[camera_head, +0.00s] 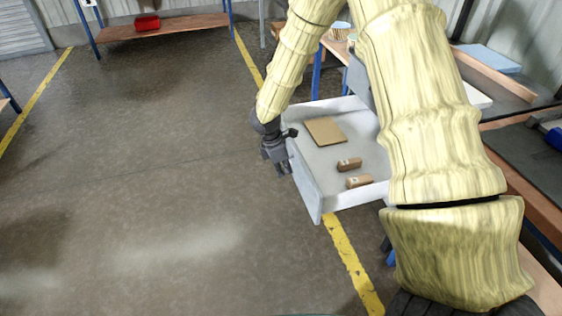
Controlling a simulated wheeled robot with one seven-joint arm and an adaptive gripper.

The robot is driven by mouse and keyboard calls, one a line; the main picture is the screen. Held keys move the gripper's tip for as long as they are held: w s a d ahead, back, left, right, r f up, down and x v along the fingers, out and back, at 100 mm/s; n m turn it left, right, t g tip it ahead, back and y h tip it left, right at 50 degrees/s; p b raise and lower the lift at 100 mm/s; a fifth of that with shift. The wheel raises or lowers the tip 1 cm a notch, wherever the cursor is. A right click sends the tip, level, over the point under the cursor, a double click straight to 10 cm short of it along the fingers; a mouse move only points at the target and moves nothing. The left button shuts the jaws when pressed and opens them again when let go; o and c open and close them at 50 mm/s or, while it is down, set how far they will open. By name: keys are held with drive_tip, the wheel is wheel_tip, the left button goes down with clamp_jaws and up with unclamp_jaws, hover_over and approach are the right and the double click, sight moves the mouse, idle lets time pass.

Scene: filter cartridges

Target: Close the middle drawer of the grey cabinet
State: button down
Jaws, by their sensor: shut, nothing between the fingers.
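An open drawer (304,184) juts out to the left from beneath the workbench, over the floor. Its inside is pale grey, and it holds a flat tan board and two small brown blocks. My gripper (279,168) is shut and empty at the outer side of the drawer's front panel, near the panel's far half. I cannot tell whether it touches the panel. My arm hides most of the cabinet, so I cannot tell which drawer of it this is.
The workbench (533,182) runs along the right, partly behind my arm, with a blue item (553,137) at its edge. A low wooden shelf with a red bin (147,23) stands at the far back left. The floor (140,170) left of the drawer is clear.

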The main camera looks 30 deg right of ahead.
drive_tip(key=shift+s+d+f, duration=0.15)
drive_tip(key=shift+d+f, duration=0.2)
drive_tip(key=shift+d, duration=0.4)
drive_tip(key=shift+s+d+f, duration=0.2)
drive_tip(key=shift+d+f, duration=0.1)
drive_tip(key=shift+d, duration=0.4)
drive_tip(key=shift+s+d+f, duration=0.15)
drive_tip(key=shift+d+f, duration=0.2)
drive_tip(key=shift+d, duration=0.4)
